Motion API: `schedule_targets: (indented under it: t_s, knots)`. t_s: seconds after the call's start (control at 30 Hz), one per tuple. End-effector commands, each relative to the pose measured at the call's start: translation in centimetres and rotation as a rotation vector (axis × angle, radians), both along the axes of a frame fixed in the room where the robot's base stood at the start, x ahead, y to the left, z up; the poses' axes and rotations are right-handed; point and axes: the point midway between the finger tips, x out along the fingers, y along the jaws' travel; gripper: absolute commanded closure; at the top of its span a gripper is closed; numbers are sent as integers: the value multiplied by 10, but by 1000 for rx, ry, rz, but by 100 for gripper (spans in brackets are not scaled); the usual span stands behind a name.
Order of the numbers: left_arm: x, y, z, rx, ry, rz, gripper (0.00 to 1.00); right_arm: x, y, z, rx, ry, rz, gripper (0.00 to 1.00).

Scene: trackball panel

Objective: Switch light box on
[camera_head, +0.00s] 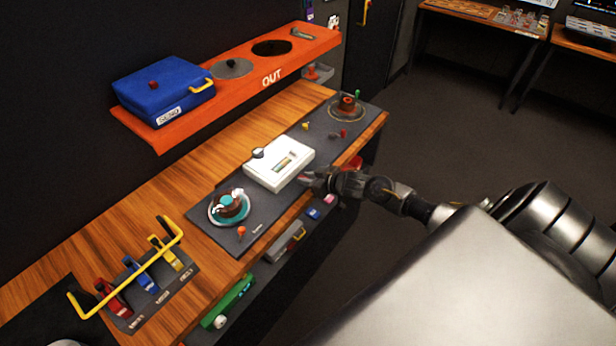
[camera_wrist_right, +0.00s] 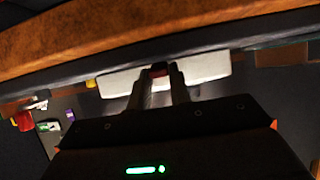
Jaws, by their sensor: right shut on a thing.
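My right gripper (camera_head: 307,179) is at the box's front right edge. In the right wrist view, the fingers (camera_wrist_right: 159,75) are shut on a small dark red part (camera_wrist_right: 159,68), with the white box (camera_wrist_right: 207,67) behind it. I cannot tell whether the part is the box's switch. My left gripper is not in view.
A teal and brown trackball (camera_head: 230,206) is left of the box; another round control (camera_head: 347,107) is at the panel's far end. The orange shelf (camera_head: 135,125) holds a blue case (camera_head: 165,88). Colored levers (camera_head: 145,278) stand behind a yellow bar.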

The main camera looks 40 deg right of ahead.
Motion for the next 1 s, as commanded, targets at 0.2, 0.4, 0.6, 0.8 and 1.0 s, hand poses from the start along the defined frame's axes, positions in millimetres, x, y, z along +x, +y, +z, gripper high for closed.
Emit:
schedule_targets:
  t_s: [0.2, 0.4, 0.6, 0.8, 1.0]
  knots:
    - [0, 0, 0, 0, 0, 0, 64, 0, -1, 1, 0, -1, -1, 60]
    - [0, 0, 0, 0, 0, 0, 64, 0, 0, 0, 0, -1, -1, 58]
    - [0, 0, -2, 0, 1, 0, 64, -6, -3, 2, -1, 0, 0, 58]
    - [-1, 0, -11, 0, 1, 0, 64, -36, -11, 15, -3, 0, 1, 58]
    - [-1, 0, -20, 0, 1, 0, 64, -69, -21, 33, -4, 1, 3, 58]
